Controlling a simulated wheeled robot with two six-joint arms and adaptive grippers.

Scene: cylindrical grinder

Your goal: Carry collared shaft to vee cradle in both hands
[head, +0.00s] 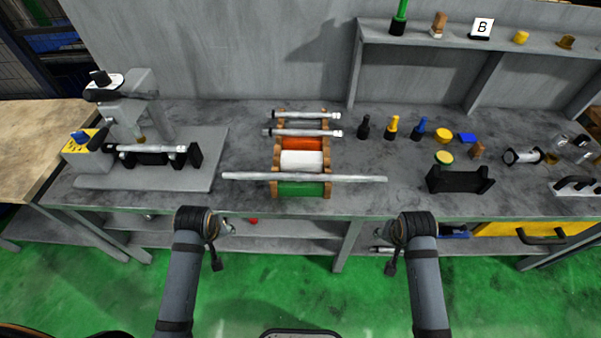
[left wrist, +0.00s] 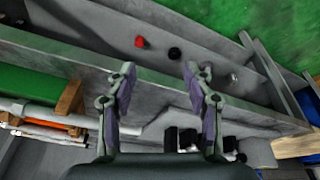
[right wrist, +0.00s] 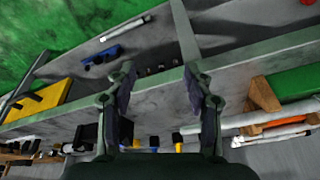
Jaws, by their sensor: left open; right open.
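A long pale grey shaft (head: 345,179) lies across the front of the wooden rack (head: 277,160), both ends overhanging its sides. Its collar is too small to make out. Two shorter shafts, one far (head: 300,115) and one nearer (head: 295,132), lie behind it on the rack. A black cradle with raised ends (head: 460,182), apparently the vee cradle, stands empty on the bench to the right. My left gripper (left wrist: 158,70) and right gripper (right wrist: 160,70) are both open and empty. Both are in front of the bench edge, apart from the shaft.
Several small coloured pieces (head: 391,127) stand behind the cradle. A shelf (head: 400,40) runs along the back right. The bench between rack and cradle is clear.

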